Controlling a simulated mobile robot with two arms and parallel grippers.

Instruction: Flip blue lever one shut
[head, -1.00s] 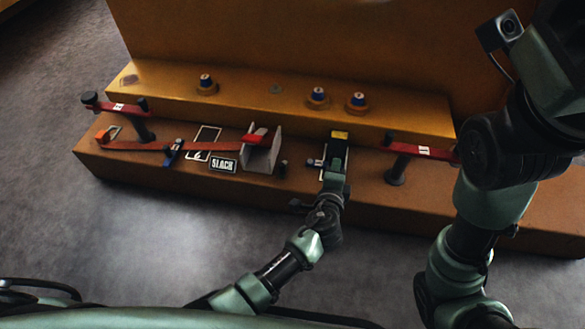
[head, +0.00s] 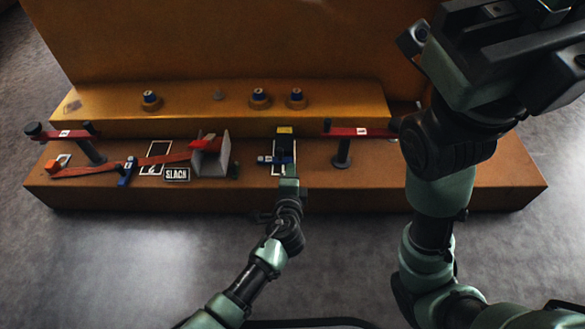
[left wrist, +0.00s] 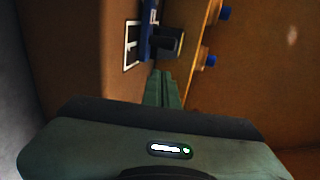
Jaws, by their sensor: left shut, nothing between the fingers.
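A blue lever (head: 267,160) with a white label sits on the lower brown ledge, over a white outlined rectangle, beside a black block with a yellow top (head: 285,130). A second blue lever (head: 127,172) with a white label stands at the left, beside the red strap. I cannot read either number for certain. My left gripper (head: 288,170) is shut and empty, just in front of the first lever. In the left wrist view its green fingertips (left wrist: 163,77) point at a blue bar (left wrist: 147,28) and a dark knob (left wrist: 167,42). Contact cannot be told. My right gripper's fingers are not clear.
A grey bracket (head: 212,158) and a SLACK sign (head: 177,174) are left of my left gripper. A red bar on a post (head: 343,150) is to its right. Blue-topped knobs (head: 260,98) stand on the upper ledge. My right arm fills the right side.

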